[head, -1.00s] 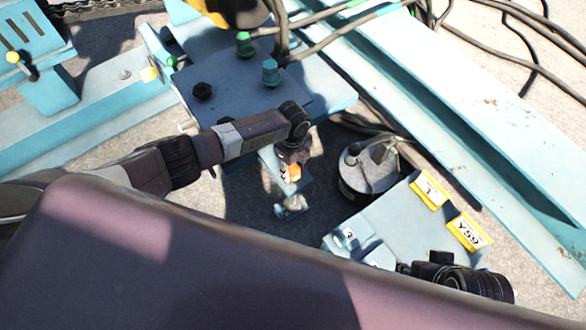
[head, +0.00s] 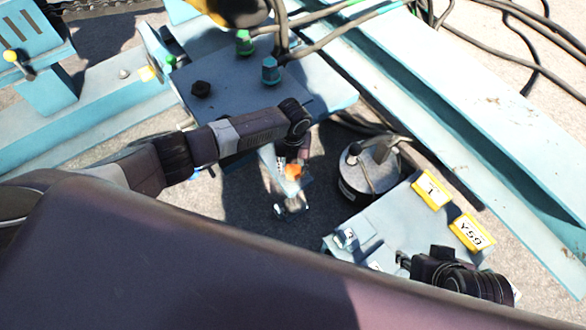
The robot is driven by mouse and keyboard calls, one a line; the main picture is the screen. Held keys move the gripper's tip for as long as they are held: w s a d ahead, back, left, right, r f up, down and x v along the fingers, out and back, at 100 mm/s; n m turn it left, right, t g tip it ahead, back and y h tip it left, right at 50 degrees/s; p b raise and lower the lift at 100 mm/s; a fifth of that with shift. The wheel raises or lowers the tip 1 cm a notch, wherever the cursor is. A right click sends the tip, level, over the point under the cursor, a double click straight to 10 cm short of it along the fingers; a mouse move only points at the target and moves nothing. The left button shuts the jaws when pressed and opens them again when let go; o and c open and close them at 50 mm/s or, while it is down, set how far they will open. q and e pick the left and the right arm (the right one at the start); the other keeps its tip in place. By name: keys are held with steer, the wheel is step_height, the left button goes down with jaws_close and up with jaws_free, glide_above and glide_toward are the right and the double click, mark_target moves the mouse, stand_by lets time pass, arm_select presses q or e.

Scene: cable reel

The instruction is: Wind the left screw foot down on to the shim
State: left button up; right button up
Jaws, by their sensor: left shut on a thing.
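My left gripper (head: 292,162) reaches down beside the blue machine plate, its fingers shut on the orange top (head: 293,172) of what looks like the left screw foot. Below it is a small light-blue bracket with a pale metal foot (head: 290,207) close to the ground. The shim cannot be made out, and whether the foot touches anything below is unclear. My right gripper (head: 404,262) is low at the right, by the blue box's near edge; its fingers are too small and dark to read.
A blue box with yellow labels (head: 432,190) stands at the right. A round grey metal canister (head: 370,172) sits behind it. A long blue beam (head: 470,110) and black cables run across the upper right. A blue plate with bolts (head: 235,95) is behind my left arm.

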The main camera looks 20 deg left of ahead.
mark_target(293, 168)
arm_select(q)
steer(key=shift+m, duration=1.1)
arm_select(e)
steer(key=shift+w+a+r+t, duration=0.2)
steer(key=shift+w+t, duration=0.05)
steer(key=shift+w, duration=0.35)
steer(key=shift+w+a+r+t, duration=0.15)
steer(key=shift+w+t, duration=0.1)
steer(key=shift+w, duration=0.35)
arm_select(q)
steer(key=o, duration=1.1)
steer(key=shift+o, duration=0.2)
steer(key=shift+r, duration=0.15)
step_height(293, 168, up, 12)
